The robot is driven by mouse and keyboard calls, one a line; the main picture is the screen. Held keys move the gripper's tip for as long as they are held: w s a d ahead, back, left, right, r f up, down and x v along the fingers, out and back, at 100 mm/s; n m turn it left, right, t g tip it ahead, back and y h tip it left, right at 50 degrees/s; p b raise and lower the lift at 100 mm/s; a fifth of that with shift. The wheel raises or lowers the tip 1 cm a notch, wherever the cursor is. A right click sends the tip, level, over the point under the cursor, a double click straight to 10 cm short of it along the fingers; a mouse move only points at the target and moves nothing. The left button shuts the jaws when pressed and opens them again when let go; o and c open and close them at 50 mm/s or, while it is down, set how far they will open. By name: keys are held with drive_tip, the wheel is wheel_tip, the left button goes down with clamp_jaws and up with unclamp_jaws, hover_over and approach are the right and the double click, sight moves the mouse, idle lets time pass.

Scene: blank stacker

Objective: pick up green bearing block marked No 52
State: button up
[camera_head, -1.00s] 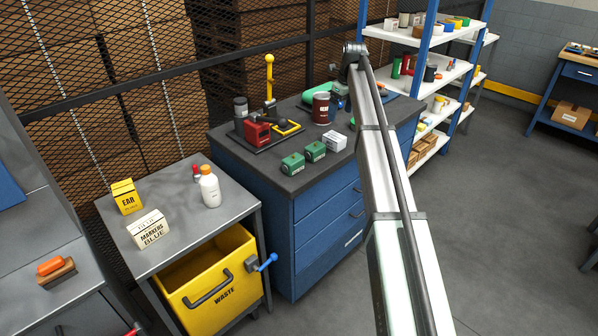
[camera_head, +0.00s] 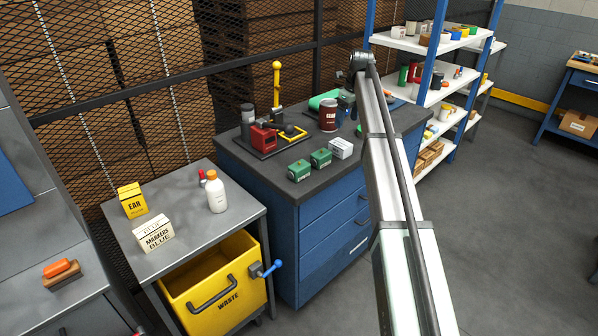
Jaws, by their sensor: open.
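Two small green blocks stand on the dark top of the blue drawer cabinet (camera_head: 262,178). The nearer green block (camera_head: 298,171) is at the front left, and the other green block (camera_head: 321,158) is just behind it to the right. Both carry pale labels too small to read, so I cannot tell which is No 52. A similar white block (camera_head: 342,148) is beside them, further right. My gripper (camera_head: 346,101) is small and dark beyond my arm's elbow, behind the blocks and apart from them. It is open; its fingertips are hard to make out.
A dark red can (camera_head: 328,114) stands behind the blocks. A red and yellow hand press (camera_head: 277,130) is to their left, with a tall yellow lever. A green rounded object (camera_head: 322,101) lies at the back. The front cabinet edge is clear. A white bottle (camera_head: 215,192) stands on the left table.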

wheel_tip(320, 180, up, 7)
drive_tip(key=n+h, duration=0.3)
drive_tip(key=n, duration=1.5)
hover_over(299, 162)
drive_tip(key=s+a, duration=0.2)
wheel_tip(299, 162, down, 5)
drive_tip(key=shift+t, duration=0.5)
drive_tip(key=shift+s+x, duration=0.2)
drive_tip(key=shift+x, duration=7)
drive_tip(key=shift+d, duration=0.1)
clamp_jaws()
